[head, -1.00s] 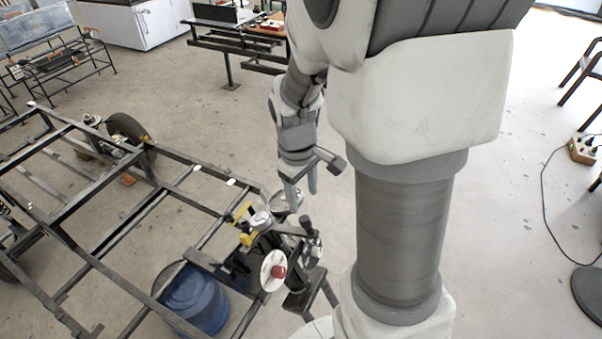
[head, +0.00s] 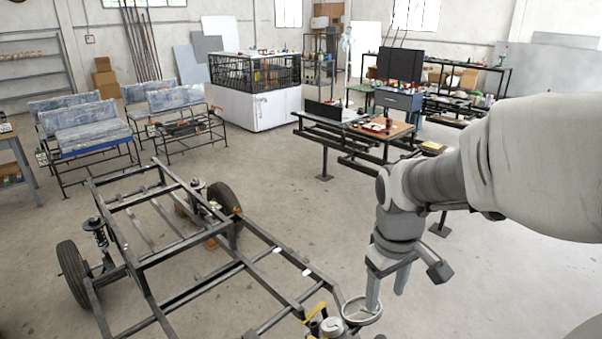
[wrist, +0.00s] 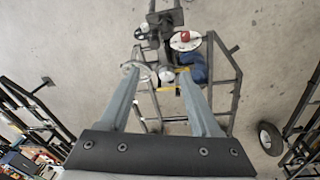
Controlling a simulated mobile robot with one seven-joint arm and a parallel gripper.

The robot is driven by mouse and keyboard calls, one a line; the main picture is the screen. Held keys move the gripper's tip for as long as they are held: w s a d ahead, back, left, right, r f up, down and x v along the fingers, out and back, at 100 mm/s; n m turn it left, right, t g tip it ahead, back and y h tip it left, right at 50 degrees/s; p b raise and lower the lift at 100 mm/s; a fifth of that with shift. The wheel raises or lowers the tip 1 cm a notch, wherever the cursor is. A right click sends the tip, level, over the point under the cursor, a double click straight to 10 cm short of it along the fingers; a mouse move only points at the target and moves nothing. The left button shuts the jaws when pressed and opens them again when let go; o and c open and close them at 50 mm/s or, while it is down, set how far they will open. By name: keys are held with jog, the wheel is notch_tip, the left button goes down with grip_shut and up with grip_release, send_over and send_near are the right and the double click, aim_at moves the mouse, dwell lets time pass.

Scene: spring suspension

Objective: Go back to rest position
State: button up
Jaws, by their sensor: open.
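My gripper (head: 386,297) hangs from my arm, pointing down, at the lower right of the head view. In the wrist view its two fingers (wrist: 160,84) are spread apart with nothing held between them. The wrist view also shows a white disc with a red centre (wrist: 185,40) and a blue barrel (wrist: 196,68) down there. I cannot see any contact between the fingers and these parts.
Wheels (head: 74,274) are fitted to the chassis. A workbench (head: 385,128) stands behind my gripper, and a white cabinet with a black cage (head: 258,108) is farther back. Benches with clear-topped boxes (head: 92,135) stand at the left. Open floor (head: 290,205) lies between chassis and workbench.

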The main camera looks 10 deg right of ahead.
jog(key=s+a+r+m+t, duration=0.4)
jog(key=s+r, duration=0.4)
jog(key=s, duration=0.2)
jog(key=shift+s+a+r+y, duration=0.3)
jog(key=shift+a+r+y, duration=0.1)
jog(key=shift+a, duration=0.35)
dwell(1.1)
